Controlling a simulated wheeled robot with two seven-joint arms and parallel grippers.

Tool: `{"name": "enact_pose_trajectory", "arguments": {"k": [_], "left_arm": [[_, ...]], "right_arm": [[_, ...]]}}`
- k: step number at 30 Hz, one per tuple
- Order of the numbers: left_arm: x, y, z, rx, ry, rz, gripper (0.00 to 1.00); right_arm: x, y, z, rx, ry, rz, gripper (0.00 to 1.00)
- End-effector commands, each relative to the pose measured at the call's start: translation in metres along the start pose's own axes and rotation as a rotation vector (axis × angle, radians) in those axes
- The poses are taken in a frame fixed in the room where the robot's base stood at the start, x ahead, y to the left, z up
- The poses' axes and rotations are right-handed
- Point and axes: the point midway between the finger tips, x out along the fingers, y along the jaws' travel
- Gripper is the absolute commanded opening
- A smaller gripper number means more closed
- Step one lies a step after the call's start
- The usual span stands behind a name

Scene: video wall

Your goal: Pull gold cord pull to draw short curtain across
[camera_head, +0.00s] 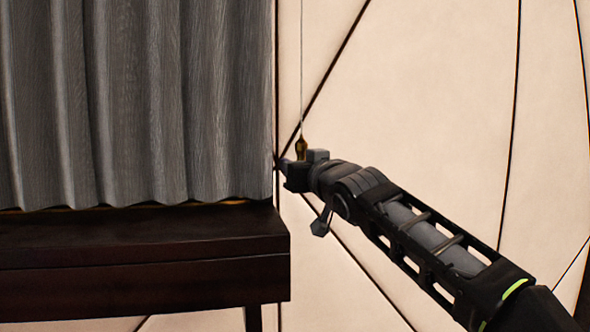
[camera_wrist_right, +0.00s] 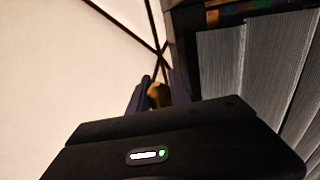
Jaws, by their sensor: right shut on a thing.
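The gold cord pull (camera_head: 301,147) hangs at the end of a thin pale cord (camera_head: 301,70) beside the curtain's right edge. My right gripper (camera_head: 300,163) is shut on the pull's lower part, and its upper part shows above the fingers. In the right wrist view the gold pull (camera_wrist_right: 155,93) sits between the two fingers (camera_wrist_right: 158,92). The short grey curtain (camera_head: 135,100) hangs in folds at the left, and it also shows at the right of the right wrist view (camera_wrist_right: 255,75). My left gripper is not in view.
A dark wooden cabinet or table (camera_head: 140,260) stands below the curtain, left of my right gripper. The pale wall (camera_head: 430,80) with dark seam lines lies behind. The room right of the cord looks clear apart from my arm.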

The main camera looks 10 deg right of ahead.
Motion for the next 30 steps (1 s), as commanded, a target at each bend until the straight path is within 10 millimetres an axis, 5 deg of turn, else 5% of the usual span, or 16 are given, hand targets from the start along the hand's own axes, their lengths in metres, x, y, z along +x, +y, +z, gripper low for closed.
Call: {"name": "enact_pose_trajectory", "arguments": {"k": [1, 10, 11, 18, 30], "left_arm": [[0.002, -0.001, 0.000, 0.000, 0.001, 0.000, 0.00], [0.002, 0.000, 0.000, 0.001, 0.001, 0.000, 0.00], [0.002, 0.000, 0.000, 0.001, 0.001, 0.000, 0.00], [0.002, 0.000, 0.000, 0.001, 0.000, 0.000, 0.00], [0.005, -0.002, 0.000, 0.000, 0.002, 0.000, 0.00]], "right_arm": [[0.002, -0.001, 0.012, 0.000, -0.022, 0.000, 0.00], [0.004, -0.002, 0.015, 0.000, -0.029, 0.000, 0.00], [0.004, -0.002, 0.015, 0.000, -0.030, 0.000, 0.27], [0.003, -0.001, 0.011, -0.001, -0.021, 0.000, 0.46], [-0.008, -0.002, 0.008, -0.003, -0.014, -0.001, 0.46]]}}
